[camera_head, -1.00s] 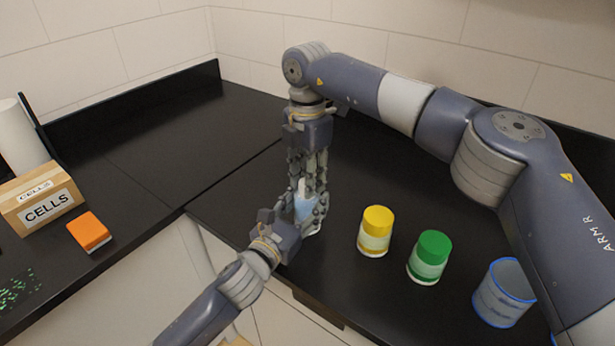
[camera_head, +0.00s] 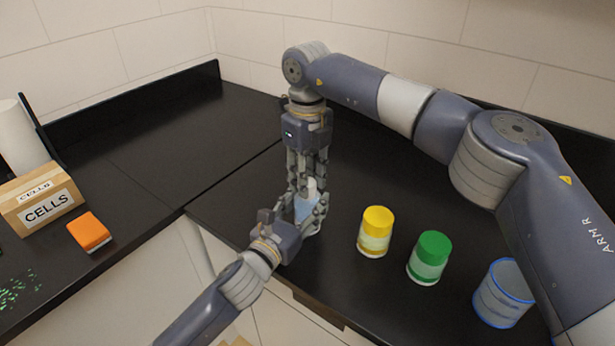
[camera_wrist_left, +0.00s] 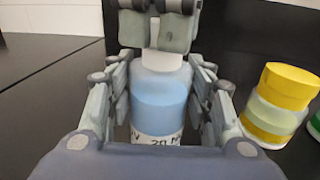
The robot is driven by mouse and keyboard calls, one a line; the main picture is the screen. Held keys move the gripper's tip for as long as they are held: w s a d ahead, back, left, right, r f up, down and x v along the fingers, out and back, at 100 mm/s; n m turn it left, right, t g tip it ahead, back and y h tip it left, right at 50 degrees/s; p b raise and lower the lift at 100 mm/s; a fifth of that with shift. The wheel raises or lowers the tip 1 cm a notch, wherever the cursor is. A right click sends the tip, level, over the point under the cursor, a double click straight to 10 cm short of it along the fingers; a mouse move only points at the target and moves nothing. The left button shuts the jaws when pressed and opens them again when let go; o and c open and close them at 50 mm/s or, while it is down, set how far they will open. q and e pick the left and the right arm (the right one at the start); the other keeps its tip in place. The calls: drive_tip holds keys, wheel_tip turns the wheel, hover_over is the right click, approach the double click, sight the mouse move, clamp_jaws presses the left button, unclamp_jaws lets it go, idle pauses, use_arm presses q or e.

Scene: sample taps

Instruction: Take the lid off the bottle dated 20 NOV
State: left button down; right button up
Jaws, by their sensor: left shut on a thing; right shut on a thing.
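The bottle (camera_head: 306,209) holds pale blue liquid and stands upright on the black counter. In the left wrist view the bottle (camera_wrist_left: 160,100) has a white label reading "20" and part of a further letter; the rest is cut off. My left gripper (camera_head: 306,212) is shut around the bottle's body from the front. My right gripper (camera_head: 311,184) comes down from above and is shut on the bottle's lid, its pads (camera_wrist_left: 178,32) meeting over the bottle top. The lid is mostly hidden by these fingers, and I cannot tell whether it has parted from the neck.
A yellow-lidded jar (camera_head: 375,231), a green-lidded jar (camera_head: 429,257) and a blue-rimmed container (camera_head: 502,294) stand to the right. On the left counter are a CELLS box (camera_head: 45,205) and an orange block (camera_head: 89,232). The counter behind the grippers is clear.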

drive_tip(key=n, duration=0.6)
drive_tip(key=shift+w+n, duration=0.1)
drive_tip(key=shift+n, duration=0.2)
use_arm(q)
drive_tip(key=shift+d, duration=0.1)
use_arm(e)
drive_tip(key=n, duration=0.6)
use_arm(q)
drive_tip(key=shift+s, duration=0.1)
use_arm(e)
drive_tip(key=n, duration=1.2)
drive_tip(key=shift+r, duration=0.1)
drive_tip(key=shift+r, duration=0.15)
drive_tip(key=shift+r, duration=0.95)
